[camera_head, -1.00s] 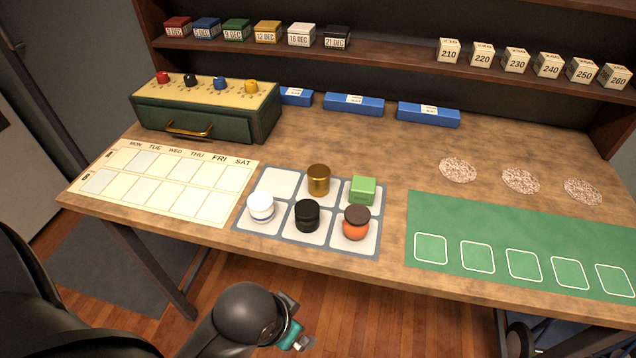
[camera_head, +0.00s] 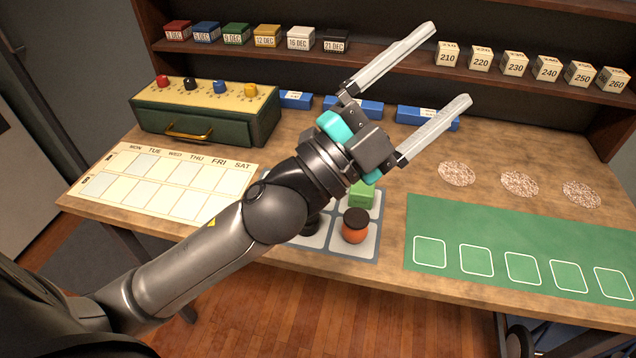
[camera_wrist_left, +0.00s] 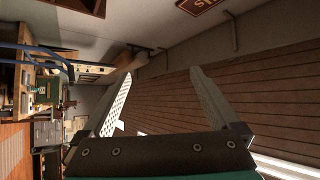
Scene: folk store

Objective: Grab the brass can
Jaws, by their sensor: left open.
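The brass can is hidden behind my left arm in the head view. My left gripper (camera_head: 432,72) is open and empty, raised above the table, with its fingers pointing to the upper right toward the shelf. In the left wrist view, its two spread fingers (camera_wrist_left: 160,95) have nothing between them. On the grey grid mat (camera_head: 372,249), a green block (camera_head: 361,195) and an orange jar with a dark lid (camera_head: 355,232) show. A black can (camera_head: 312,224) is mostly covered by my arm. My right gripper is not in view.
A green drawer box (camera_head: 210,125) stands at the back left. A calendar board (camera_head: 150,185) lies at the front left. A green mat (camera_head: 520,240) lies at the right. Blue boxes (camera_head: 297,99) and a shelf with labelled blocks (camera_head: 515,62) stand behind.

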